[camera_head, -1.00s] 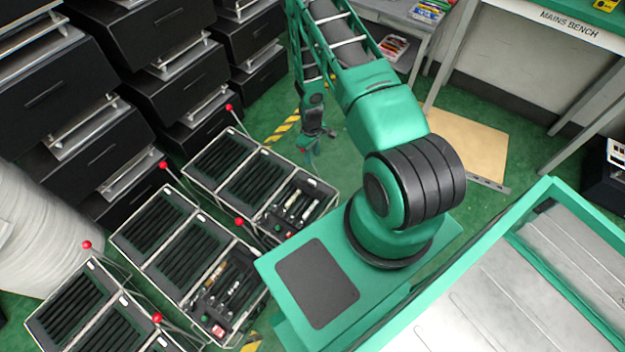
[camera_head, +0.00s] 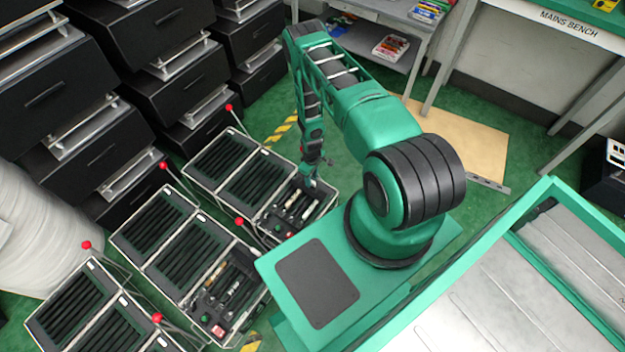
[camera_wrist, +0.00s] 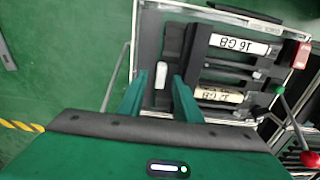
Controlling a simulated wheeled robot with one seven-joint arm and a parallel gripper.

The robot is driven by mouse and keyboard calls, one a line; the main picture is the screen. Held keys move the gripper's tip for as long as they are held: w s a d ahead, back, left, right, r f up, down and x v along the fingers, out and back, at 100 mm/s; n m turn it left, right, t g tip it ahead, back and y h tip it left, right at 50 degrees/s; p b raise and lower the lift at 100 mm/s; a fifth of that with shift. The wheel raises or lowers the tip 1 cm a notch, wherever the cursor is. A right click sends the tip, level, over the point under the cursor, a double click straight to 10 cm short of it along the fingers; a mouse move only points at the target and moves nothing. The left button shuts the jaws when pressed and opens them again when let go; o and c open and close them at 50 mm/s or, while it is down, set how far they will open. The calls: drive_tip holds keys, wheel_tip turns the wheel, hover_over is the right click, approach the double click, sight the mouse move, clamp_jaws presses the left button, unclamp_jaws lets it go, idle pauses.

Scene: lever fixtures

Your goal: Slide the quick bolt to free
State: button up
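My gripper (camera_wrist: 160,76) is open, its two green fingers apart over the edge of a black panel. A small whitish bar (camera_wrist: 161,90) shows between the fingers; I cannot tell whether they touch it. I cannot tell for sure which part is the quick bolt. In the head view my gripper (camera_head: 312,181) hangs at the right end of the far box (camera_head: 262,212), near the pale cylinders (camera_head: 300,203). Its fingertips are too small to read there.
Red-balled levers (camera_head: 238,222) stand beside the boxes; one red ball (camera_wrist: 311,159) shows at the lower right of the wrist view. A red block (camera_wrist: 301,55) sits at the panel's right. Black drawer units (camera_head: 170,85) stand behind. Green floor is clear left of the panel.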

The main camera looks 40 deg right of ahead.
drive_tip(key=shift+f, duration=0.6)
clamp_jaws()
drive_tip(key=shift+w+d, duration=0.3)
drive_tip(key=shift+d, duration=0.6)
drive_tip(key=shift+w+d, duration=0.35)
drive_tip(key=shift+d, duration=0.6)
drive_tip(key=shift+w+d, duration=0.3)
drive_tip(key=shift+d, duration=0.6)
drive_tip(key=shift+c, duration=0.7)
unclamp_jaws()
drive_tip(key=shift+o, duration=0.7)
drive_tip(key=shift+a, duration=0.1)
wheel_tip(320, 180, up, 11)
drive_tip(key=shift+f, duration=0.1)
